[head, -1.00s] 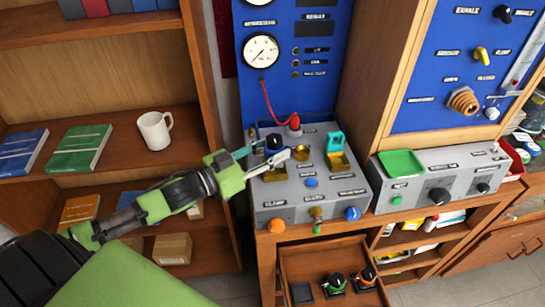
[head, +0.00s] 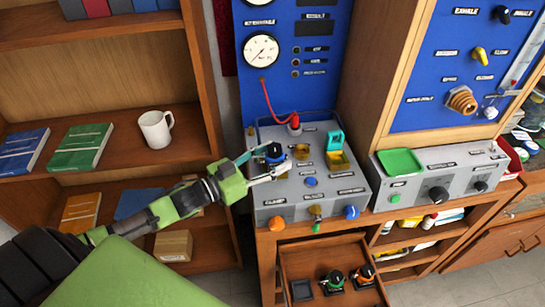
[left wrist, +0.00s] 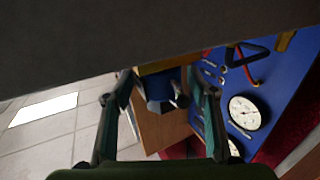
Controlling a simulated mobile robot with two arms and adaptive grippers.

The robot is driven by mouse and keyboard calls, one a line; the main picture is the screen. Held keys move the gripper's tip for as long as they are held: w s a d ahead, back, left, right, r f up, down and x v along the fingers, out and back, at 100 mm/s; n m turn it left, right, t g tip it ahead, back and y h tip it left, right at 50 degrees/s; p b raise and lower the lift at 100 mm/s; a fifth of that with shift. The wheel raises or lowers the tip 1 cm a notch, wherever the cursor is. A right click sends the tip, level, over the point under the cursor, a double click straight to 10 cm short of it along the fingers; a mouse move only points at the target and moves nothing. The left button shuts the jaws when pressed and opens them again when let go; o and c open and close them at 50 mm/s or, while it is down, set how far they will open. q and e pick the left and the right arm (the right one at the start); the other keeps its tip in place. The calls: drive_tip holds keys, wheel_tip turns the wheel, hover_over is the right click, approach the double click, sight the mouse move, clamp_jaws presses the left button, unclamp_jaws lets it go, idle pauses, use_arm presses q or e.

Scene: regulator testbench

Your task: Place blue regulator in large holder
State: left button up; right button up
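The blue regulator (head: 274,153), with a black knob on top, stands upright at the back left of the grey bench unit's top (head: 292,188). What holds it from below is hidden, so I cannot tell how it is seated. Two gold holders show to its right, a small one (head: 303,152) and a larger one (head: 337,160) below a raised teal clamp (head: 335,140). My left gripper (head: 264,164) is open, its fingers spread at the regulator's left and front sides. In the left wrist view the fingers (left wrist: 163,98) are also apart. My right gripper is not in view.
An open drawer (head: 322,262) below holds a green regulator (head: 333,281), an orange regulator (head: 362,275) and an empty black square base (head: 302,291). A red hose (head: 274,103) runs down behind the regulator. A shelf with a white mug (head: 155,129) stands left.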

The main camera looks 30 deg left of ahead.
use_arm(q)
drive_tip(key=shift+r, duration=0.15)
drive_tip(key=shift+s+a+f, duration=0.2)
drive_tip(key=shift+s+a, duration=0.05)
drive_tip(key=shift+s, duration=0.25)
drive_tip(key=b+v, duration=0.1)
drive_tip(key=v, duration=1)
drive_tip(key=shift+r, duration=0.15)
